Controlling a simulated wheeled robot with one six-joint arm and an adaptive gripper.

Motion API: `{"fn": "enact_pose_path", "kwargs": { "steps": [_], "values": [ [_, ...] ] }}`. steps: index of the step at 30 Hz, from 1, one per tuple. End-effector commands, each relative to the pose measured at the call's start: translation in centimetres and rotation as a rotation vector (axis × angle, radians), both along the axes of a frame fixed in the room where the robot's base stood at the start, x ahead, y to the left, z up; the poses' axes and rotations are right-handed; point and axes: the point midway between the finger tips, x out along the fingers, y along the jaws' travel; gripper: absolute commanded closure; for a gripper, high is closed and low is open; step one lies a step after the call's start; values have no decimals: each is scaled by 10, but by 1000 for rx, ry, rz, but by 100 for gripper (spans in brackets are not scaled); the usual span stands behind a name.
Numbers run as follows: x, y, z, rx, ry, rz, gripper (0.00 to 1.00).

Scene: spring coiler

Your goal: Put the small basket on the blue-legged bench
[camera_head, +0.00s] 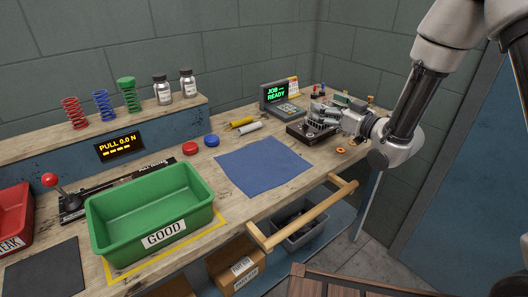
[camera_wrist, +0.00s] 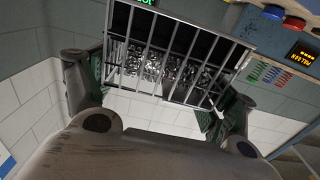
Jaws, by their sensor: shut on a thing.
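The small basket is a grey wire basket (camera_wrist: 180,50) with a dark rim and thin bars. It fills the upper middle of the wrist view, between the two fingers of my gripper (camera_wrist: 155,92). My gripper is shut on it. In the head view my gripper (camera_head: 336,116) is over the far right part of the workbench (camera_head: 250,205), and the basket (camera_head: 320,113) is small and partly hidden by it. The basket appears just above or on a dark flat block (camera_head: 308,134); I cannot tell whether they touch. The workbench has a worn wooden top and blue parts below.
A green bin (camera_head: 150,205) marked GOOD and a blue mat (camera_head: 262,166) lie on the bench. A display (camera_head: 282,97) stands behind my gripper. A wooden rail (camera_head: 305,212) juts from the front edge. Small parts lie right of my gripper.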

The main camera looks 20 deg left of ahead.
Motion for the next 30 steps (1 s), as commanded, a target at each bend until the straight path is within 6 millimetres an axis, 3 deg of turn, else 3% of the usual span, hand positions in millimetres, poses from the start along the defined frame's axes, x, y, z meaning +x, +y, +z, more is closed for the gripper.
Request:
{"fn": "enact_pose_path", "kwargs": {
  "steps": [21,30],
  "values": [
    [0,1,-96,1,1,4,65],
    [0,1,-101,3,-2,3,65]
  ]
}}
